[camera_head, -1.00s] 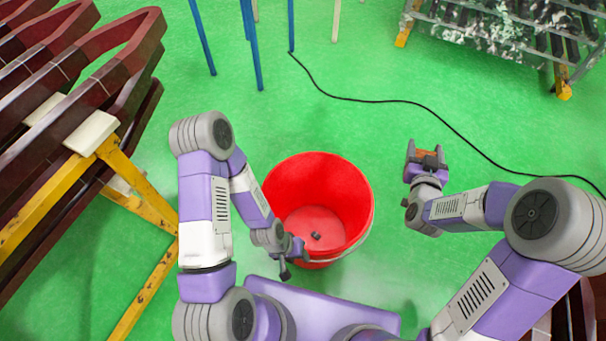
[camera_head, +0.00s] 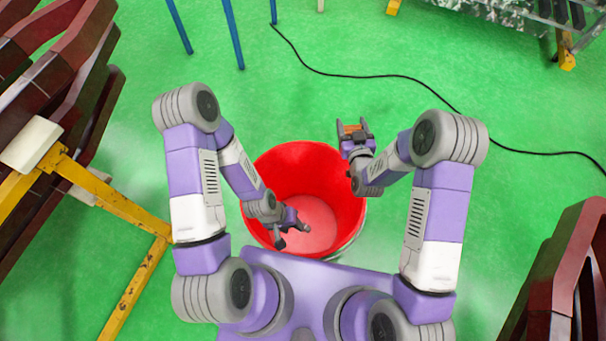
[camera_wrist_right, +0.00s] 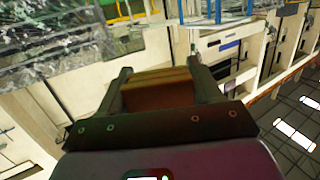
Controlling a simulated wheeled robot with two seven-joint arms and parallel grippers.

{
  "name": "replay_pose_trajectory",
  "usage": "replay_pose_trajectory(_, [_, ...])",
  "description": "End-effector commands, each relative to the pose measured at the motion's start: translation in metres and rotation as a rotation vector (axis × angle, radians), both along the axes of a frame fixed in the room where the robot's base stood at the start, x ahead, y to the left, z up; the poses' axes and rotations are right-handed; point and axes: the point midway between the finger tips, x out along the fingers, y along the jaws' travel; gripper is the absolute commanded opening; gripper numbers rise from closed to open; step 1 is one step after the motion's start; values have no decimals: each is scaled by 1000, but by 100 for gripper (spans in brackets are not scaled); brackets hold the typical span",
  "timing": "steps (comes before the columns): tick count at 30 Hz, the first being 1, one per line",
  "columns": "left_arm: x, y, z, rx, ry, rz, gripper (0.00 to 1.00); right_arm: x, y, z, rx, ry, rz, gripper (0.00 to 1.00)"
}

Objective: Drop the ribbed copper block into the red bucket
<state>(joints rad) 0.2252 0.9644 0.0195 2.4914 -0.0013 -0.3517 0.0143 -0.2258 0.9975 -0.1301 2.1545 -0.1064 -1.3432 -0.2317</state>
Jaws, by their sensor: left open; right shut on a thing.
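The ribbed copper block (camera_head: 352,129) is held between the fingers of my right gripper (camera_head: 353,127). In the right wrist view the block (camera_wrist_right: 158,90) shows as an orange-brown piece with ridges, between both fingers (camera_wrist_right: 160,82). The red bucket (camera_head: 335,180) stands on the floor in front of me. In the head view the right gripper shows at the bucket's upper right rim, pointing away from me; its height over the rim is hard to tell. My left gripper (camera_head: 292,229) is open and empty, and shows over the lower left of the bucket's mouth.
Dark red coil frames rest on a yellow stand (camera_head: 105,195) at the left. More dark red frames (camera_head: 570,270) stand at the lower right. A black cable (camera_head: 370,76) crosses the green floor (camera_head: 480,190) beyond the bucket. Blue legs (camera_head: 232,35) stand at the top.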

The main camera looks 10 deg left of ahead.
Motion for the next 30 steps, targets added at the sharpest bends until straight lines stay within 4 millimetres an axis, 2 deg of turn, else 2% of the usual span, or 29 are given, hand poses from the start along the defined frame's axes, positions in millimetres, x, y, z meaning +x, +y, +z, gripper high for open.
replay_pose_trajectory(1, [0, 0, -14, 0, 0, 0, 43, -5, 20, -34, -1, 5, 40, 21])
replay_pose_trajectory(6, [0, 0, -37, 0, -1, 0, 43, -30, 74, -112, 0, 4, 158, 21])
replay_pose_trajectory(9, [0, 0, -48, 0, -1, -1, 43, -47, 99, -149, 0, 3, 212, 21])
replay_pose_trajectory(12, [0, 0, -55, 0, -1, -1, 43, -62, 116, -177, 0, 1, 251, 21])
replay_pose_trajectory(15, [1, 0, -59, 0, -1, -1, 43, -72, 126, -193, 0, 0, 276, 21])
replay_pose_trajectory(18, [0, 0, -61, 0, -1, -1, 43, -78, 131, -201, 1, -2, 289, 21])
replay_pose_trajectory(23, [0, 0, -66, 0, -1, -1, 43, -79, 132, -209, 0, -3, 291, 21])
replay_pose_trajectory(30, [1, 0, -85, 0, -1, -1, 43, -79, 132, -235, -1, -3, 291, 21])
